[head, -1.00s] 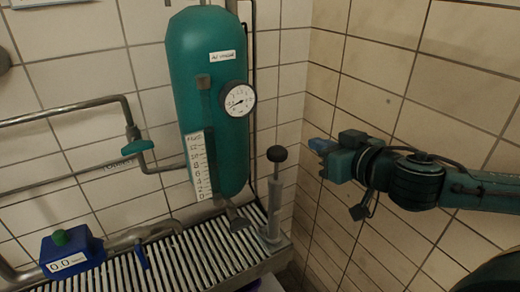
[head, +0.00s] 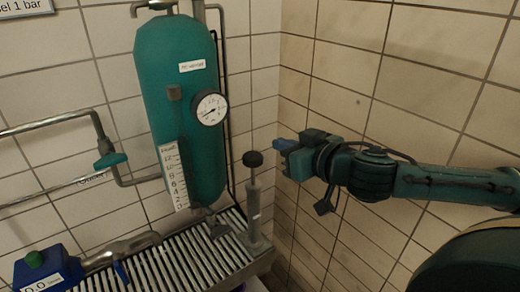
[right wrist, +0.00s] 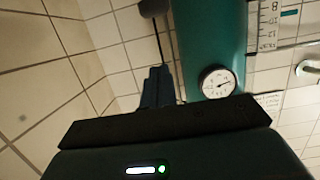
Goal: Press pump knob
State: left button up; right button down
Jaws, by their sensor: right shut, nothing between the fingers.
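The pump is a grey upright cylinder (head: 253,215) at the right end of the slatted grate. Its black round knob (head: 253,159) sits on top of a thin rod, raised above the cylinder. My right gripper (head: 280,145) is shut and empty, just right of the knob and slightly higher in the head view, with a visible gap between them. In the right wrist view the shut fingers (right wrist: 158,85) point toward a dark knob (right wrist: 153,7) at the top edge. My left gripper is not in view.
A green tank (head: 180,100) with a round gauge (head: 210,109) and a level scale stands left of the pump. The slatted grate (head: 180,265) runs below. Tiled walls close the corner.

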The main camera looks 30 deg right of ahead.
jog(key=p, duration=0.3)
send_over(258, 160)
jog(key=shift+f, duration=0.9)
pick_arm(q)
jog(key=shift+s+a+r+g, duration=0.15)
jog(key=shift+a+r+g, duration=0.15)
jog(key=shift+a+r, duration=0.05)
pick_arm(e)
jog(key=f, duration=0.4)
jog(key=shift+s+d+f, duration=0.1)
jog(key=shift+s+f, duration=0.05)
jog(key=shift+s, duration=0.1)
